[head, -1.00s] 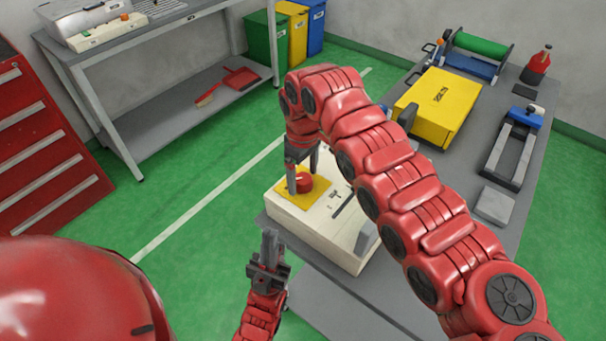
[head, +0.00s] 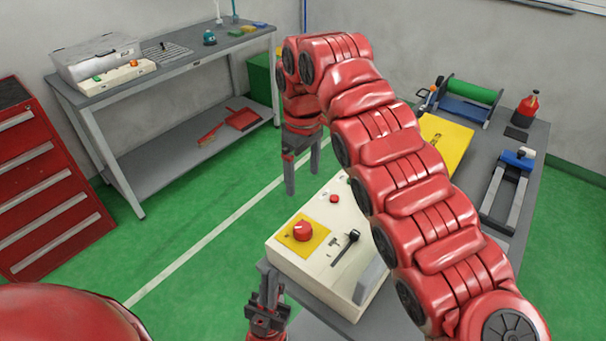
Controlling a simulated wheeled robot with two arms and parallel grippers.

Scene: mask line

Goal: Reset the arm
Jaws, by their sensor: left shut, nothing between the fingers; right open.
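My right gripper (head: 303,178) is open and empty. Its two fingers point down, and in the picture it is just beyond the far left corner of the cream control box, apart from the red knob. My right arm arches across the middle of the view. My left gripper (head: 269,283) is shut and empty, pointing up beside the near left edge of the box. The control box (head: 310,277) stands on a grey table and carries a red knob (head: 303,231) on a yellow plate, a black lever (head: 346,245) and a small red button (head: 334,199). My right arm hides part of the box's right side.
On the grey table (head: 515,120) are a yellow case (head: 446,138), a green roller (head: 475,91), a red bottle (head: 529,104) and a blue-headed frame (head: 490,190). A workbench (head: 190,55) and red drawer cabinet (head: 40,180) stand left. Green floor between is clear.

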